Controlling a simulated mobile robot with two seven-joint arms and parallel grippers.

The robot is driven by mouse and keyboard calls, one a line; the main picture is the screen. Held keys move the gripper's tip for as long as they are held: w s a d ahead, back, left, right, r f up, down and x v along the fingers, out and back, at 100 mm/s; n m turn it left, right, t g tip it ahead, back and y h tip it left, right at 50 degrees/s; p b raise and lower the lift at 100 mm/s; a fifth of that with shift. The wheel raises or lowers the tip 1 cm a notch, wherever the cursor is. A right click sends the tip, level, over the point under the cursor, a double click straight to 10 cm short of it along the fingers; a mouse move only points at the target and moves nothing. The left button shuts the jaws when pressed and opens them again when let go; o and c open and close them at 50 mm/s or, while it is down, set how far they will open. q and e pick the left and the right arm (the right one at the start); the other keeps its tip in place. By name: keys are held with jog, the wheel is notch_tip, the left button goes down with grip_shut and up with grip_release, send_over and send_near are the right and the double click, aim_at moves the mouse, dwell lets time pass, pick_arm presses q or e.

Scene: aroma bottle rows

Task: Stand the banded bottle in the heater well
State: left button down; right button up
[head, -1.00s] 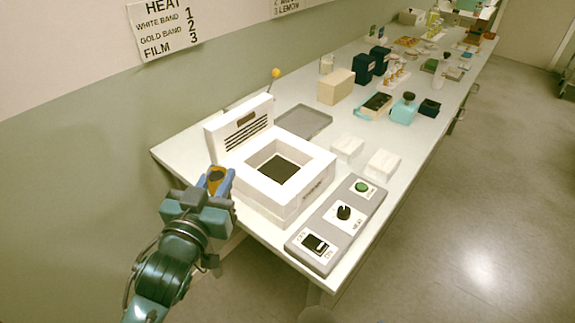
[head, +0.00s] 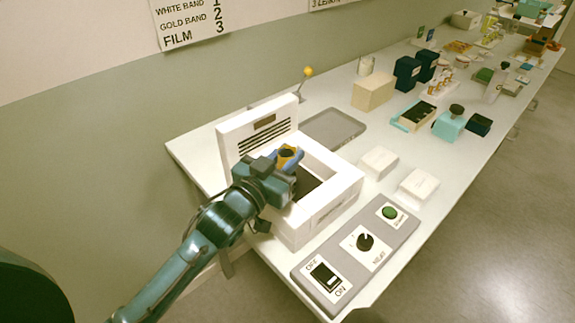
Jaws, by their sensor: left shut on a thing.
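My left gripper (head: 290,167) is shut on a small bottle (head: 287,153) with an amber-yellow side and a dark top. The gripper hides most of the bottle, and I cannot make out its band. It is over the back left part of the white heater (head: 335,204), at its square well (head: 308,182). The gripper covers part of the dark well floor. I cannot tell whether the bottle touches the floor. The heater's white vented lid (head: 262,128) stands open behind. My right gripper is not in view.
A grey control panel (head: 350,262) with a switch, knob and green button lies in front of the heater. A grey tray (head: 334,130), two white boxes (head: 378,162) and a beige block (head: 373,93) are beyond. Bottles and boxes crowd the far table. A sign hangs on the wall.

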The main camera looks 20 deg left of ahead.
pick_arm(q)
notch_tip(320, 180, down, 2)
jog(key=shift+f, duration=0.1)
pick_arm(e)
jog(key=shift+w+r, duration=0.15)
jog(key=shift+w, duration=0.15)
pick_arm(q)
jog(key=c, duration=1.2)
grip_release()
jog(key=shift+f, duration=0.1)
